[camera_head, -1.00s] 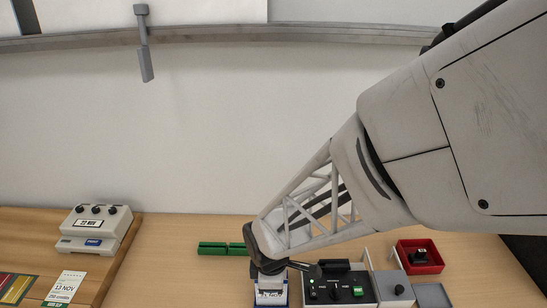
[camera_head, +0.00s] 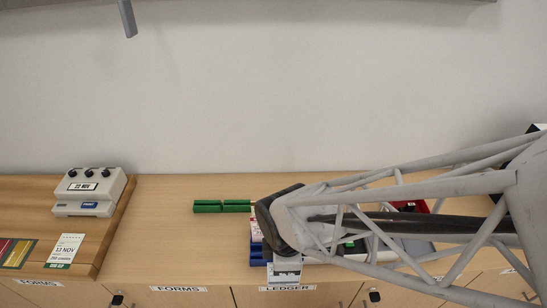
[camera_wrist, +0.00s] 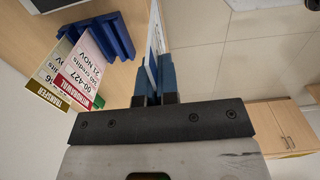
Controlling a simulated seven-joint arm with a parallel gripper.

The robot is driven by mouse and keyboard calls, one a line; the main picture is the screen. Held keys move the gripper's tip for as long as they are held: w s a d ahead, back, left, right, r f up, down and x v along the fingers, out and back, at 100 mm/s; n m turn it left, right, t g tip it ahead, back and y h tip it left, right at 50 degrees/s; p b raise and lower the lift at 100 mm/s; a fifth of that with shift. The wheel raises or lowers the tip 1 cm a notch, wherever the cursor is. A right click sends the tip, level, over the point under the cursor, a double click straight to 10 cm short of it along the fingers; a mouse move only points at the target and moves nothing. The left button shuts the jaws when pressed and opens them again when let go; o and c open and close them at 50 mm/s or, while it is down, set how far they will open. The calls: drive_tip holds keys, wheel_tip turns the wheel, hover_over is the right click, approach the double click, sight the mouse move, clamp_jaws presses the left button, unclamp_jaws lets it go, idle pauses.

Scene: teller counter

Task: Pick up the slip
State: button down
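In the wrist view my gripper (camera_wrist: 155,88) has its two blue fingers close together on a thin white slip (camera_wrist: 152,60). The slip shows nearly edge-on and its print cannot be read. A blue rack (camera_wrist: 122,35) stands on the counter at upper left, apart from the fingers. It holds a red-banded withdrawal slip (camera_wrist: 85,68) and an olive-banded transfer slip (camera_wrist: 52,72). In the head view the rack (camera_head: 256,252) is partly hidden behind my arm. My gripper's hand (camera_head: 285,268) is at the counter's front edge; its fingertips are hidden.
A date device (camera_head: 88,193) and a slip reading 13 NOV (camera_head: 66,248) are on the wooden board at left. Green bars (camera_head: 222,206) lie behind the rack. My arm covers the devices at right. The counter between board and rack is clear.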

drive_tip(key=s+d, duration=0.2)
drive_tip(key=s, duration=0.3)
drive_tip(key=shift+s+d+r, duration=0.25)
drive_tip(key=shift+d, duration=0.15)
drive_tip(key=shift+w, duration=0.1)
idle(0.5)
drive_tip(key=w+d+r, duration=0.1)
drive_tip(key=w+d, duration=0.2)
drive_tip(key=w, duration=0.5)
drive_tip(key=w+d+r, duration=0.2)
drive_tip(key=w+d, duration=0.2)
drive_tip(key=w, duration=0.4)
drive_tip(key=w+d+r, duration=0.2)
drive_tip(key=w+d, duration=0.2)
drive_tip(key=w, duration=0.5)
drive_tip(key=shift+d+r, duration=0.2)
drive_tip(key=shift+r, duration=0.05)
drive_tip(key=shift+f, duration=0.2)
